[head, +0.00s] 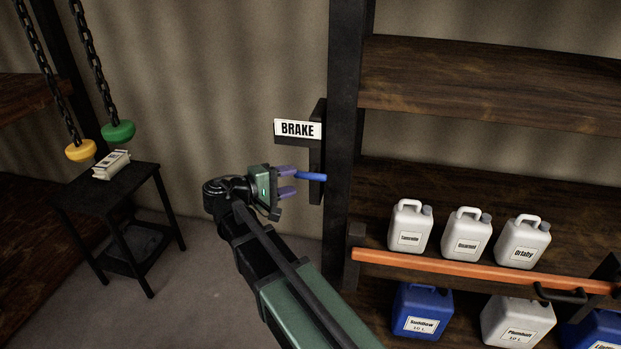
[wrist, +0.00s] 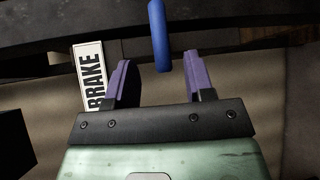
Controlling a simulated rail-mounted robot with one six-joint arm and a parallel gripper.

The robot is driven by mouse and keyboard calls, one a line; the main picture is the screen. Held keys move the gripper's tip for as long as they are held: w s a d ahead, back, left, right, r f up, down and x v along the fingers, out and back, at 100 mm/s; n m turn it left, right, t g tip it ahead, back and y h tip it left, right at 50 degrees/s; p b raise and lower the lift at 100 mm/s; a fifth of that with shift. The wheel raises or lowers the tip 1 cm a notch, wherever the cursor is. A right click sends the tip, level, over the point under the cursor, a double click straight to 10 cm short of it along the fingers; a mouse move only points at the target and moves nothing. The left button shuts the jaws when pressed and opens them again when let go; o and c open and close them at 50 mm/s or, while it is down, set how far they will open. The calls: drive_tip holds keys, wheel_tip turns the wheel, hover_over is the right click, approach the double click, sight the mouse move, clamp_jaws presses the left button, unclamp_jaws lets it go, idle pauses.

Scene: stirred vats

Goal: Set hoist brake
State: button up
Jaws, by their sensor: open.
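The brake lever is a blue handle (head: 310,176) that sticks out to the left from a dark bracket on the shelf post, below a white BRAKE sign (head: 297,129). In the wrist view the handle (wrist: 159,38) hangs between and just beyond the tips of my gripper's purple fingers, and the sign (wrist: 91,75) shows at left. My gripper (head: 288,181) is open, with its fingers pointing at the handle. In the wrist view my gripper (wrist: 156,62) shows a wide gap between its fingers, with nothing held. I cannot tell whether a finger touches the handle.
Two chains with a yellow knob (head: 80,151) and a green knob (head: 118,131) hang at left above a small black table (head: 77,189). White jugs (head: 466,234) stand on the right shelf behind an orange bar (head: 480,270). The floor between is clear.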

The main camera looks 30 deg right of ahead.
sight(305, 177)
drive_tip(key=d, duration=0.4)
drive_tip(key=d+f, duration=0.1)
drive_tip(key=d, duration=0.1)
drive_tip(key=shift+w+d+b, duration=0.2)
drive_tip(key=shift+d+b, duration=0.05)
drive_tip(key=shift+b, duration=0.05)
drive_tip(key=shift+r, duration=0.1)
clamp_jaws()
